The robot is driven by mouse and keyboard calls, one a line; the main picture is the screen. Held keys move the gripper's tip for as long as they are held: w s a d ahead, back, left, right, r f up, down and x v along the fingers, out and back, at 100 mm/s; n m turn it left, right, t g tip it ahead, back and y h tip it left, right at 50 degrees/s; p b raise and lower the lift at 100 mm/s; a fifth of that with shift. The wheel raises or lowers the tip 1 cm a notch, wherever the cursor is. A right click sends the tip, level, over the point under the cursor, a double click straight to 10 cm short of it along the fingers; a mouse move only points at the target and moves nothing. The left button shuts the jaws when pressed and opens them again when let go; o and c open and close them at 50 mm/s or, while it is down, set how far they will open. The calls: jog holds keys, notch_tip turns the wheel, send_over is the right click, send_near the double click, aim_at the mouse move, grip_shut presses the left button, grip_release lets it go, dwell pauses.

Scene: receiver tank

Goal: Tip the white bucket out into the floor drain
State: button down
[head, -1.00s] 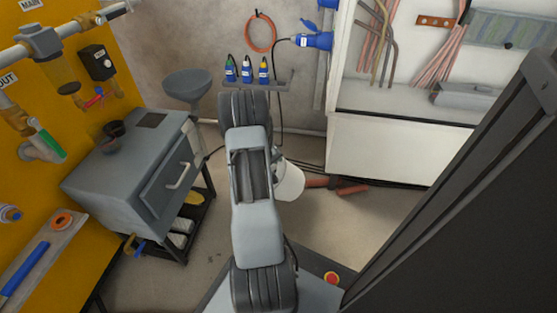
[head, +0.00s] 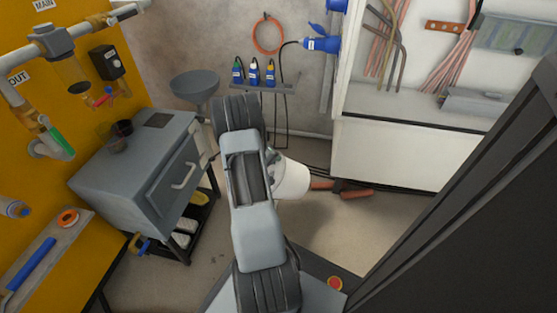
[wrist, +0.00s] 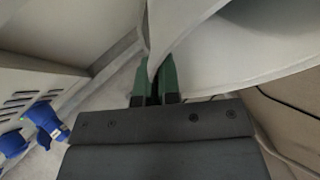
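The white bucket (head: 292,181) shows in the head view just right of my arm, its left part hidden by the arm. It looks tilted and seems to be off the floor. In the wrist view its pale wall (wrist: 225,62) fills the upper right. My gripper (wrist: 156,82) has green fingers on either side of the bucket's thin rim and looks shut on it. In the head view the gripper is mostly hidden behind my arm. The bucket's contents are not visible. I cannot make out a floor drain in either view.
A grey cabinet (head: 140,175) stands at left, a grey funnel (head: 195,86) behind it. Reddish-brown pieces (head: 345,190) lie right of the bucket. A dark panel (head: 465,200) blocks the right. Open floor lies between.

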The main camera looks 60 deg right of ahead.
jog(key=shift+w+a+r, duration=0.1)
jog(key=shift+w+r, duration=0.1)
jog(key=shift+r, duration=0.1)
jog(key=shift+w+a+r+n+g+h, duration=0.15)
jog(key=shift+w+a+r+g+h, duration=0.3)
jog(key=shift+w+a, duration=0.2)
jog(key=shift+w+a+r+n+g+h, duration=0.15)
jog(key=shift+w+a+r+g+h, duration=0.15)
jog(key=shift+w+a+h, duration=0.35)
jog(key=shift+d, duration=0.1)
jog(key=shift+w, duration=0.1)
jog(key=shift+w+a+r+n+g+h, duration=0.2)
jog(key=shift+w+a+g+h, duration=0.25)
jog(key=shift+w+a, duration=0.25)
jog(key=shift+w+a+r+n+g+h, duration=0.1)
jog(key=shift+w+a+n+g+h, duration=0.15)
jog(key=shift+w+a+h, duration=0.35)
jog(key=shift+w, duration=0.2)
